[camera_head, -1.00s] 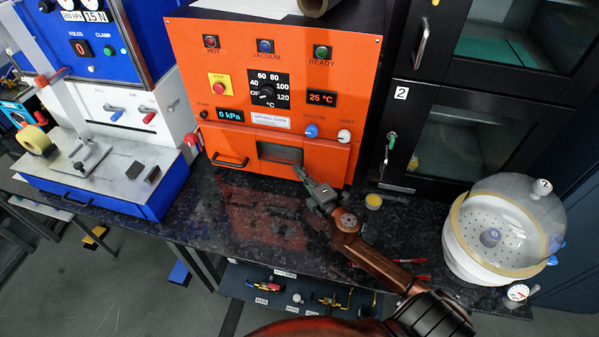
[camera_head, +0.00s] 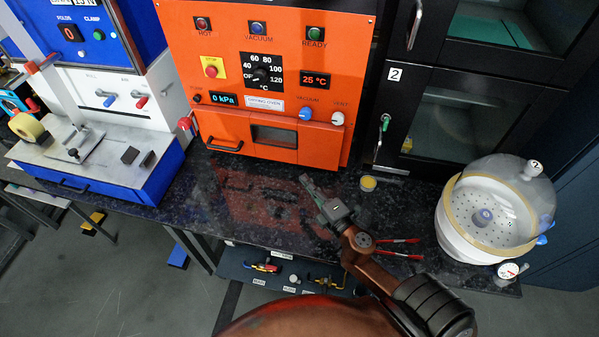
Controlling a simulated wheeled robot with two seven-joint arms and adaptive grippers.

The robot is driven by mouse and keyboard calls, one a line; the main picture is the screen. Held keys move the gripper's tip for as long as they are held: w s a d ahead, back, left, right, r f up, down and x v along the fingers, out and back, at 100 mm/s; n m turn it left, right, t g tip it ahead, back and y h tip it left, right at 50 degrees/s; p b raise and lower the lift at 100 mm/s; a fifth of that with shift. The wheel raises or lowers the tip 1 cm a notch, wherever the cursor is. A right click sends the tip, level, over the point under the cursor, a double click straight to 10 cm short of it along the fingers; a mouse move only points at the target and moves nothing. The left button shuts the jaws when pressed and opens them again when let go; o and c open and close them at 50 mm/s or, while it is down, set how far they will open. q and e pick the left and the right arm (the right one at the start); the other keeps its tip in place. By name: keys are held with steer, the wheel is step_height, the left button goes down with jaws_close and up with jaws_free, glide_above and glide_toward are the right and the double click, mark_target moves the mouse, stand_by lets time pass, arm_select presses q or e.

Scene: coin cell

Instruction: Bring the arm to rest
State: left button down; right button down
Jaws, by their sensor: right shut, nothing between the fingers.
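My right gripper (camera_head: 306,181) is shut and empty. It is over the dark speckled bench (camera_head: 190,205), in front of the orange drying oven (camera_head: 222,125) and apart from it. My right arm reaches up from the lower right, with the gripper pointing up and left in the head view. The oven's small door with a window (camera_head: 273,150) looks closed, and its displays read 0 kPa and 25 °C. My left gripper is not in view.
A glass-domed desiccator (camera_head: 470,240) stands at the right end of the bench. Red-handled tools (camera_head: 400,241) lie beside my arm, near a small yellow-topped dish (camera_head: 368,183). A blue and white machine (camera_head: 120,180) stands left. A black cabinet (camera_head: 425,80) is behind. The bench left of the gripper is clear.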

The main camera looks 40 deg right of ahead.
steer(key=shift+s, duration=0.25)
